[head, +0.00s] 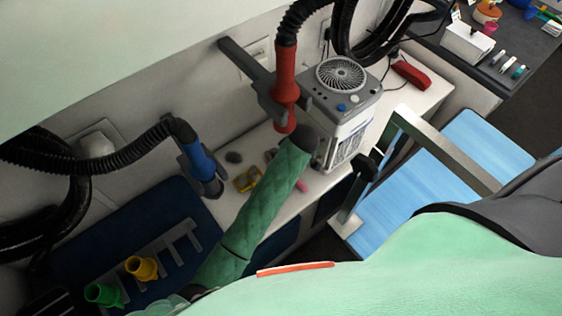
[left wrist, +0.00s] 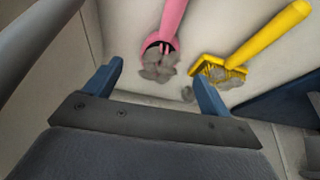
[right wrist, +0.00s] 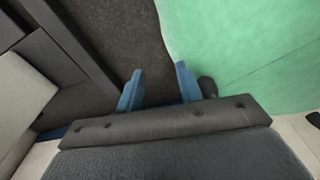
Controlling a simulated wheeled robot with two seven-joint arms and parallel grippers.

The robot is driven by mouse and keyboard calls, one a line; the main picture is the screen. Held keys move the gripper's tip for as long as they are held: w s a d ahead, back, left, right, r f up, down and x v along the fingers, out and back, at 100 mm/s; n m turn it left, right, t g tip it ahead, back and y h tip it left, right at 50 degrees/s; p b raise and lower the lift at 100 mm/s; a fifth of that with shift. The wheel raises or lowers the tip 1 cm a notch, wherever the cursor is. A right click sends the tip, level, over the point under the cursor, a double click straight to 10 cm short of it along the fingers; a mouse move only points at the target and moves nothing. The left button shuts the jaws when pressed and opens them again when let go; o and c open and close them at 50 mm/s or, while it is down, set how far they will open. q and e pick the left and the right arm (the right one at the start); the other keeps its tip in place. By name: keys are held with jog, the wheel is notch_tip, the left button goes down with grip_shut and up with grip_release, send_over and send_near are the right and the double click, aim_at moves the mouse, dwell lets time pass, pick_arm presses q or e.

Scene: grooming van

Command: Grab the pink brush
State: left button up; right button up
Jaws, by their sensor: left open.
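The pink brush (left wrist: 172,22) lies on the pale counter in the left wrist view, with its handle running up out of the frame. Grey fur clumps cover its head. In the head view only pink bits (head: 302,186) show beside my green left arm, which hides the rest. My left gripper (left wrist: 158,75) is open and empty; the brush head lies just beyond and between its fingertips in the picture. In the head view its fingers are hidden. My right gripper (right wrist: 159,72) is open and empty in the right wrist view, with dark floor beyond it.
A yellow brush (left wrist: 222,70) with fur lies right of the pink one. On the counter (head: 425,105) stands a grey-white dryer box (head: 342,95). A red nozzle (head: 285,85) and a blue nozzle (head: 200,160) are on wall hoses. A blue-topped table (head: 440,165) is at right.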

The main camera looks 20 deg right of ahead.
pick_arm(q)
jog(key=shift+w+f, duration=0.25)
jog(key=shift+f, duration=0.05)
jog(key=shift+w+f+p, duration=0.2)
jog(key=shift+p, duration=0.15)
jog(key=shift+w+a+f+p, duration=0.1)
jog(key=shift+a+f+p, duration=0.2)
jog(key=shift+f+p, duration=0.7)
jog(key=shift+p, duration=0.2)
jog(key=shift+p+x, duration=0.35)
jog(key=shift+x, duration=1.05)
pick_arm(e)
jog(key=r, duration=0.2)
jog(key=s+r, duration=0.1)
jog(key=shift+s+r, duration=0.15)
jog(key=shift+r, duration=0.2)
pick_arm(q)
jog(key=shift+c, duration=0.2)
jog(key=c, duration=1.1)
pick_arm(e)
jog(key=shift+d, duration=0.1)
